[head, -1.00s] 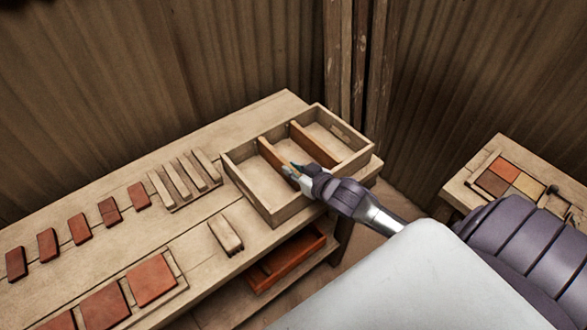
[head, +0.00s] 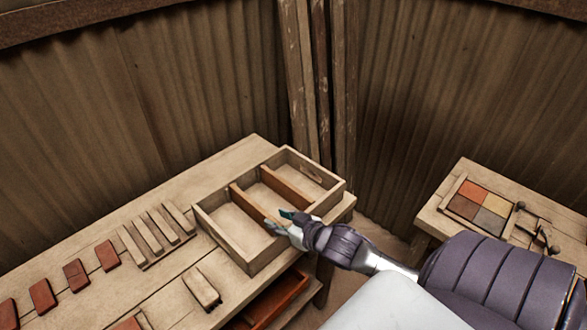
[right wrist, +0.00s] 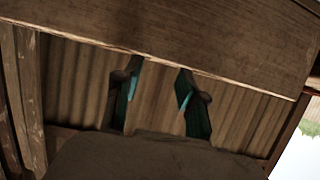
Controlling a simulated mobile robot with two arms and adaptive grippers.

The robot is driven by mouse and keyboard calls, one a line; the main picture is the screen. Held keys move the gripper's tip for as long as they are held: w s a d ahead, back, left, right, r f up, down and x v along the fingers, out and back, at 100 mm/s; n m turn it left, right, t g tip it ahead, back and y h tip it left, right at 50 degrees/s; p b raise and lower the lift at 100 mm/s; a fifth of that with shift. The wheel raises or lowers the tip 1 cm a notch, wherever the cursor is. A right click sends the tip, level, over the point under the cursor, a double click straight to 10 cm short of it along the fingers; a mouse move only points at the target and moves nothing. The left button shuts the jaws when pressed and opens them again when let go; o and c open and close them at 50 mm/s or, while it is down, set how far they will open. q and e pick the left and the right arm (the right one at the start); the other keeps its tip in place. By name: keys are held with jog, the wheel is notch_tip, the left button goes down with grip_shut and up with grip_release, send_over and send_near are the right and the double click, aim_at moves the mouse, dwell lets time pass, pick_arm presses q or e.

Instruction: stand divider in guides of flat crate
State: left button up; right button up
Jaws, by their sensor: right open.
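The flat wooden crate (head: 222,240) stands at the right end of the long bench. Two brown dividers stand upright across it, parallel to each other. One divider (head: 250,203) is left of the middle, and the other divider (head: 286,187) is further right. My right gripper (head: 282,221) is open at the near end of the left divider, just over the crate's near wall. I cannot tell whether it touches the divider. In the right wrist view its teal-tipped fingers (right wrist: 158,88) are apart with nothing visible between them. My left gripper is out of view.
Several pale wooden strips (head: 148,232) lie left of the crate, and a pale block (head: 202,288) lies in front. Several red tiles (head: 76,275) lie further left. An orange-red tray (head: 275,300) sits on the lower shelf. A side table (head: 440,195) holds a coloured tile panel.

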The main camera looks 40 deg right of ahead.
jog(key=v, duration=0.6)
jog(key=shift+s+r, duration=0.25)
jog(key=shift+s, duration=0.05)
